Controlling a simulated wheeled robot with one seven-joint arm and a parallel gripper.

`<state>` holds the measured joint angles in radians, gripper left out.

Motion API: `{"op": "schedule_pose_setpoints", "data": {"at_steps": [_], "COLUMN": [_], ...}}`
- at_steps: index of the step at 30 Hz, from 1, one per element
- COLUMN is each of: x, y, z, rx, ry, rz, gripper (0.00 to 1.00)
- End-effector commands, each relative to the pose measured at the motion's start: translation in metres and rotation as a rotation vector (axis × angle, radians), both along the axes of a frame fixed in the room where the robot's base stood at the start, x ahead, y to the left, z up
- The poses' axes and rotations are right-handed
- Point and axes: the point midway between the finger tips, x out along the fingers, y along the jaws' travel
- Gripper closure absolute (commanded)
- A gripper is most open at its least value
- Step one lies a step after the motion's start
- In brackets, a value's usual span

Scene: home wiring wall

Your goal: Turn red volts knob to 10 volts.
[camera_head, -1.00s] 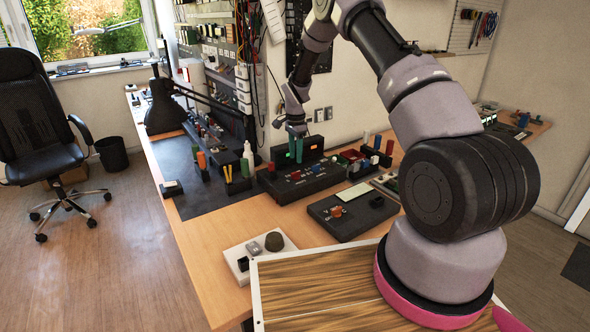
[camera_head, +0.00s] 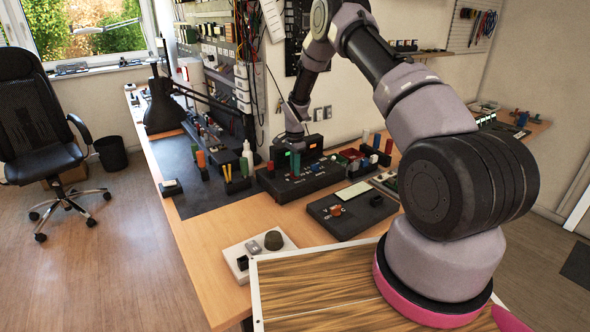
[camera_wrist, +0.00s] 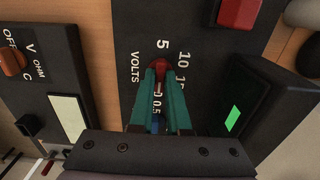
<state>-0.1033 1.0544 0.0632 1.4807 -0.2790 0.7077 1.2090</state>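The red volts knob (camera_wrist: 160,66) is on a black panel in the wrist view, beside the word VOLTS and the printed numbers 5, 10 and 15. My gripper (camera_wrist: 161,75) has its two green fingertips at either side of the knob and partly covers it. I cannot tell whether the fingertips press on the knob or only stand around it. The knob's pointing direction is not clear. In the head view, my gripper (camera_head: 296,163) is low over the black control panel (camera_head: 283,190) on the bench, and the knob is not distinct there.
In the wrist view, a blue knob (camera_wrist: 156,123) sits below, between the fingers. A black block with a green display (camera_wrist: 232,119) stands at right, close to the gripper. A red block (camera_wrist: 237,12) is at top. A meter with an orange knob (camera_wrist: 12,61) lies at left.

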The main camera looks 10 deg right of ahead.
Motion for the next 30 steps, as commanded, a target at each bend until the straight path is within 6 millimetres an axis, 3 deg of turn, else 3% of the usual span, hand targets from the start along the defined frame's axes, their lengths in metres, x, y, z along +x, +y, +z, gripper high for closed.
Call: {"op": "schedule_pose_setpoints", "data": {"at_steps": [14,30], "x": [0.0001,0.0003], "y": [0.0002,-0.0003], "z": [0.0003,0.0004], "rx": [0.000,0.000], "ry": [0.000,-0.001], "rz": [0.118,0.602], "gripper": [1.00,1.00]}}
